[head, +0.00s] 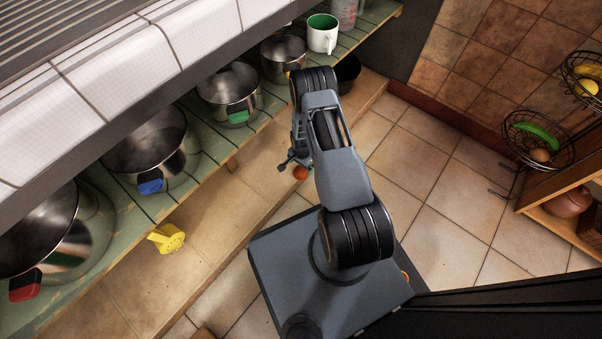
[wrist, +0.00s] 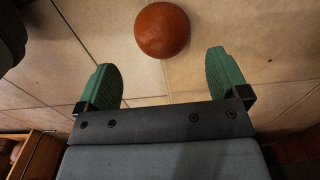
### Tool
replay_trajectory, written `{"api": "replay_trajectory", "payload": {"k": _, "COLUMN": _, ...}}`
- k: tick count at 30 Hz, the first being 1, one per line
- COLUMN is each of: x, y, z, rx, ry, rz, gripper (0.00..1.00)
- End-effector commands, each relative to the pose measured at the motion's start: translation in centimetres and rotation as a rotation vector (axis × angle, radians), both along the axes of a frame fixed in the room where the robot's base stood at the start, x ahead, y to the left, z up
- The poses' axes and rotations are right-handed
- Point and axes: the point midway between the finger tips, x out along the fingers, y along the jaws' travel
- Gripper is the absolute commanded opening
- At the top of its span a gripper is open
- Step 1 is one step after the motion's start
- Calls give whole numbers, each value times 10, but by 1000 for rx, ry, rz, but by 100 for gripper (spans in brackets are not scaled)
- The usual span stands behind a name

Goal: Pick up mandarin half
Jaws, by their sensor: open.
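The mandarin half (wrist: 162,30) shows as a round orange-red dome on the tiled floor in the wrist view. It lies beyond the fingertips, roughly between their lines and apart from them. In the head view a small orange-red piece of it (head: 300,173) shows beside my arm, partly hidden by the arm. My gripper (wrist: 165,72) is open and empty, with its two green pads spread wide. In the head view my gripper (head: 290,163) hangs low beside the arm, mostly hidden.
A green slatted shelf (head: 135,215) with several metal pots and a white-green mug (head: 322,34) runs along the left. Wire baskets (head: 533,137) are at the right. The tiled floor right of my arm is clear.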

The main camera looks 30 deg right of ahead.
Motion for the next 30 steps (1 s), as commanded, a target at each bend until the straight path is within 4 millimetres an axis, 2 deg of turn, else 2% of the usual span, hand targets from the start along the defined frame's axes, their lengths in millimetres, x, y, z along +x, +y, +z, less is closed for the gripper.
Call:
{"api": "replay_trajectory", "payload": {"k": 8, "x": 1, "y": 1, "z": -14, "rx": 0, "ry": 0, "rz": 1, "gripper": 93}}
{"api": "replay_trajectory", "payload": {"k": 18, "x": 2, "y": 2, "z": -56, "rx": 0, "ry": 0, "rz": 1, "gripper": 93}}
{"api": "replay_trajectory", "payload": {"k": 25, "x": 2, "y": 2, "z": -55, "rx": 0, "ry": 0, "rz": 1, "gripper": 93}}
{"api": "replay_trajectory", "payload": {"k": 30, "x": 2, "y": 2, "z": -55, "rx": 0, "ry": 0, "rz": 1, "gripper": 78}}
